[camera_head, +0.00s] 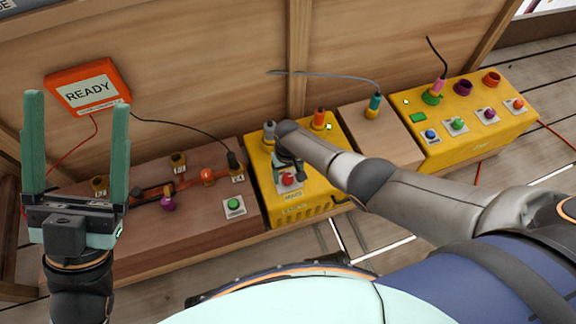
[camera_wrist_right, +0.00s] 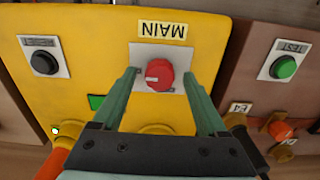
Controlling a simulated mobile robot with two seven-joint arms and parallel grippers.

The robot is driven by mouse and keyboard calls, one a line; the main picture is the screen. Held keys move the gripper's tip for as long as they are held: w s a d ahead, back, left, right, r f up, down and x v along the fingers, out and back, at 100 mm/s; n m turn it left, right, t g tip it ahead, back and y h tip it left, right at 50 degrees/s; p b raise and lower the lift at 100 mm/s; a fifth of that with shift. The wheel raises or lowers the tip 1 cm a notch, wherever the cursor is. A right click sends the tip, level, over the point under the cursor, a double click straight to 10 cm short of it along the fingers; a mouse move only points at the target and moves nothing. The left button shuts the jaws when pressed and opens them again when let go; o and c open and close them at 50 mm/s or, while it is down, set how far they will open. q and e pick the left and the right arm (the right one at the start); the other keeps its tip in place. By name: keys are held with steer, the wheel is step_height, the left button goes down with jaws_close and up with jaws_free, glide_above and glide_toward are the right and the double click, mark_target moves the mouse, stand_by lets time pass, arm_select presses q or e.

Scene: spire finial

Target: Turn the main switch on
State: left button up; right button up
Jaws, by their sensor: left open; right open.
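The main switch is a round red knob (camera_wrist_right: 159,74) on a white plate, under an upside-down MAIN label (camera_wrist_right: 162,30) in the right wrist view. A small pale mark shows on the knob's left side. It sits on the front of the middle yellow box (camera_head: 327,198); in the head view the red knob (camera_head: 287,180) is just below my right gripper (camera_head: 289,168). My right gripper is open, its green fingers on either side of the knob in the wrist view. Contact cannot be told. My left gripper (camera_head: 77,100) is open, empty and raised at the left.
A black button (camera_wrist_right: 44,62) and a green TEST button (camera_wrist_right: 284,67) flank the knob. A wooden console (camera_head: 160,235) stands left, a second yellow box (camera_head: 470,143) right. An orange READY sign (camera_head: 88,80) is behind my left gripper. Cables run along the back.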

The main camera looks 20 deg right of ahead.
mark_target(288, 177)
arm_select(q)
step_height(288, 177, up, 5)
steer(key=m+p, duration=0.1)
steer(key=p, duration=0.4)
arm_select(e)
step_height(288, 177, up, 6)
steer(key=shift+f, duration=0.1)
steer(key=shift+r, duration=0.35)
arm_select(q)
steer(key=w+a+f+n+g+y+p, duration=0.1)
steer(key=w+f+n+y, duration=0.3)
steer(key=f, duration=0.3)
steer(key=w+a+f+n+g+y, duration=0.1)
steer(key=w+f+n+g+y, duration=0.15)
steer(key=f+y, duration=0.35)
arm_select(e)
step_height(288, 177, up, 2)
steer(key=shift+r, duration=0.1)
arm_select(q)
step_height(288, 177, down, 16)
steer(key=s+n+g+y+p, duration=0.1)
steer(key=n+g+p, duration=0.1)
steer(key=g, duration=0.3)
steer(key=shift+s+a+r+n+y+p, duration=0.15)
steer(key=shift+s+n+y+p, duration=0.2)
steer(key=shift+n, duration=0.2)
arm_select(e)
steer(key=shift+r, duration=1.7)
